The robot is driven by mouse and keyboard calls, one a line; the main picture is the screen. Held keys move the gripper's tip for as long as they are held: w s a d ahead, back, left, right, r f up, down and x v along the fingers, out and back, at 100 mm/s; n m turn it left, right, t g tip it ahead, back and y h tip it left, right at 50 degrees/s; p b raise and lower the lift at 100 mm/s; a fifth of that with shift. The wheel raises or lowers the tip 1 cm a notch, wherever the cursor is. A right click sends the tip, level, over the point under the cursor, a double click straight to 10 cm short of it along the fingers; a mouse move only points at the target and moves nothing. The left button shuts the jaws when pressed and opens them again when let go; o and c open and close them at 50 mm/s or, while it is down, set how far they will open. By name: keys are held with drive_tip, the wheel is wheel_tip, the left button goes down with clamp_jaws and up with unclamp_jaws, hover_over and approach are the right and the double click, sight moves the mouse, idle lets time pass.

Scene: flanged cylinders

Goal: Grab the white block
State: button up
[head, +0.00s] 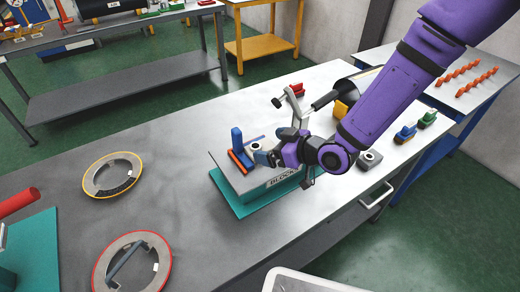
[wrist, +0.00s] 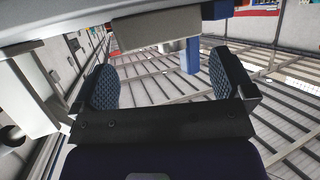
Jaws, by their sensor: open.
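My gripper (head: 260,151) is over the top of the box (head: 270,190) labelled "BLOCKS", which sits on a teal base. In the wrist view my gripper (wrist: 163,82) is open, its two textured pads apart with nothing between them. A pale grey-white block (wrist: 150,27) shows beyond the fingertips at the top of that view; it looks like the white block. In the head view I cannot clearly pick it out beside my gripper. A blue upright block (head: 237,139) and an orange-red bar (head: 240,160) are just left of my gripper. The blue block (wrist: 191,56) also shows in the wrist view.
A yellow-rimmed ring (head: 112,174) and a red-rimmed ring (head: 132,262) lie on the left of the grey table. A metal vise-like stand (head: 297,112) is behind my gripper. A yellow block (head: 340,109) and blue and green pieces (head: 405,133) are to the right. The table's back left is clear.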

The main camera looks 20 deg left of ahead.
sight(260, 149)
drive_tip(key=shift+x, duration=1.35)
drive_tip(key=shift+c, duration=0.5)
